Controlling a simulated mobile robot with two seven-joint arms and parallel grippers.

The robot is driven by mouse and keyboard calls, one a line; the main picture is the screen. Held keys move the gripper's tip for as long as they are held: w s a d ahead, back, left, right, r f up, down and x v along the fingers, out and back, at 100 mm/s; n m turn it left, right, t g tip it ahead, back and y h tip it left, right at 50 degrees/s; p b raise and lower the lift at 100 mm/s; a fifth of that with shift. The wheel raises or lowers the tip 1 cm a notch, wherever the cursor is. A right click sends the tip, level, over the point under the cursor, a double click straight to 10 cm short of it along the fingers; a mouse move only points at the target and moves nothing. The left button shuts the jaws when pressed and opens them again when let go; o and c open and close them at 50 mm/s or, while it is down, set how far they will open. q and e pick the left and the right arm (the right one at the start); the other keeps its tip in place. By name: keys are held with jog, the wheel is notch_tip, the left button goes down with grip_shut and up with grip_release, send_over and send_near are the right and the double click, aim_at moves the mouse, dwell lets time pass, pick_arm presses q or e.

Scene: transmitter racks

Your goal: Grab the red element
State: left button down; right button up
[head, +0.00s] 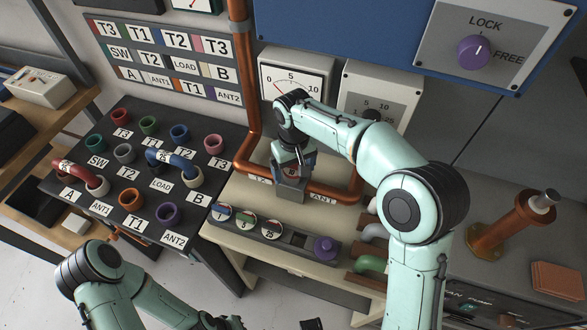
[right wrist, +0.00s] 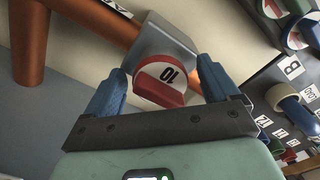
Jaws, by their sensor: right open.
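The red element (right wrist: 160,80) is a round white and red piece marked 10, seated at the grey block (right wrist: 165,40) on the copper pipe. It also shows small and partly covered in the head view (head: 291,171). My right gripper (right wrist: 164,68) is open, its blue fingers on either side of the element. Whether they touch it I cannot tell. In the head view the right gripper (head: 292,162) reaches down over the block from above.
Copper pipes (head: 335,192) run around the block. Left stands a patch panel (head: 130,200) with coloured sockets. Meters (head: 295,80) stand behind.

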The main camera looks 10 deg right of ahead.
jog(key=c, duration=1.2)
jog(key=shift+r, duration=0.15)
